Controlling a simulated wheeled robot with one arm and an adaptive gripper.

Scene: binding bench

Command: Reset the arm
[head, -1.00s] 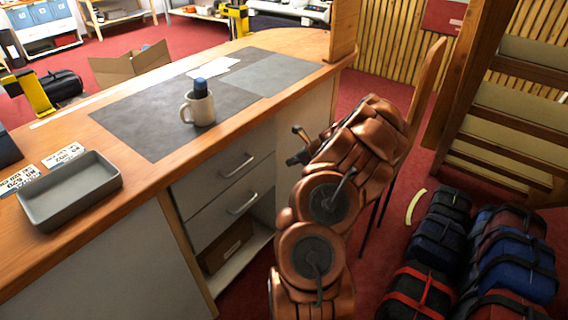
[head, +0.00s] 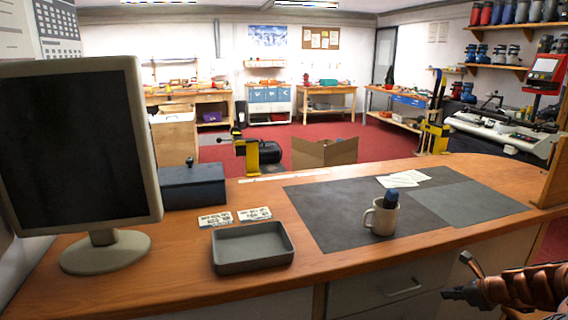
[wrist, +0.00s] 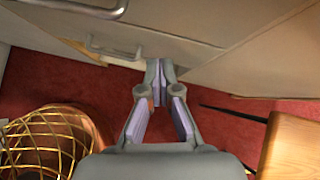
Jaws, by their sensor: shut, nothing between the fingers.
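My gripper (wrist: 158,75) is shut and empty in the wrist view, its fingertips together over the red carpet in front of the bench's drawers. In the head view my gripper (head: 452,294) shows small at the lower right, in front of the bench and apart from it. My copper-coloured arm runs from it out of the right edge.
The wooden bench (head: 150,283) holds a monitor (head: 72,150), a grey tray (head: 252,262), a dark box (head: 193,187) and a white mug (head: 380,219) on a dark mat (head: 325,215). A wire basket (wrist: 45,145) stands at lower left in the wrist view.

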